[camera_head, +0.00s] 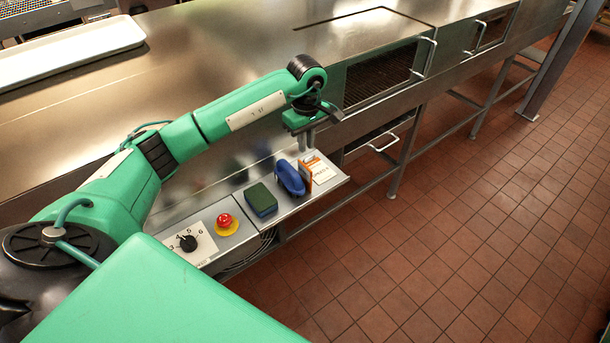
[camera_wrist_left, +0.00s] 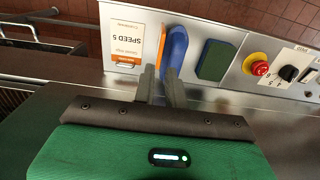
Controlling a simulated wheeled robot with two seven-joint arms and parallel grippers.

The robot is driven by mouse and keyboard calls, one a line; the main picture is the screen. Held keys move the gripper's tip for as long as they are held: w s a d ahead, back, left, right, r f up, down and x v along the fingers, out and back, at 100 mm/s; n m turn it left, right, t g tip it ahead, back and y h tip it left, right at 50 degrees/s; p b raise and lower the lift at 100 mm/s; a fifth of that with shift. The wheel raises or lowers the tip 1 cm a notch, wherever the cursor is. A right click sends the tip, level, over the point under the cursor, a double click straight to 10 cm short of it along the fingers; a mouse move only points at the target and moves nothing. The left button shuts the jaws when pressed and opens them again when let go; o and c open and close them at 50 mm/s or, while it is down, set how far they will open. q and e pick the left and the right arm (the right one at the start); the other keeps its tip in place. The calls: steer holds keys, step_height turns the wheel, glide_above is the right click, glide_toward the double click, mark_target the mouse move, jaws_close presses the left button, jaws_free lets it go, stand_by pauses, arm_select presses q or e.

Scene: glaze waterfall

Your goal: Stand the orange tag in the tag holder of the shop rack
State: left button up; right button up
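The orange tag (camera_head: 306,173) stands on edge on the ledge at the counter's front, between a blue rounded item and a white SPEED 5 card. In the left wrist view the orange tag (camera_wrist_left: 162,50) shows as a narrow strip just beyond my fingertips. My left gripper (camera_head: 309,144) is above the tag, pointing down. Its two fingers (camera_wrist_left: 160,78) are apart, with a gap between them in line with the tag. I cannot tell whether they touch it. My right gripper is not in view. I cannot make out the shop rack or its tag holder.
The ledge also holds the blue item (camera_head: 290,178), a green block (camera_head: 261,200), a red button (camera_head: 225,220) and a numbered knob (camera_head: 188,242). The SPEED 5 card (camera_head: 322,171) is close beside the tag. A white tray (camera_head: 70,52) lies on the steel counter.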

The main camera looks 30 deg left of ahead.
mark_target(305, 165)
arm_select(q)
step_height(305, 165, down, 5)
steer(key=shift+p, duration=0.45)
steer(key=shift+f+p, duration=0.4)
steer(key=shift+f, duration=0.15)
step_height(305, 165, down, 3)
steer(key=shift+a+f+p, duration=0.15)
steer(key=shift+f+p, duration=0.05)
steer(key=shift+p, duration=0.6)
steer(key=shift+f, duration=0.5)
jaws_close()
steer(key=shift+r, duration=0.15)
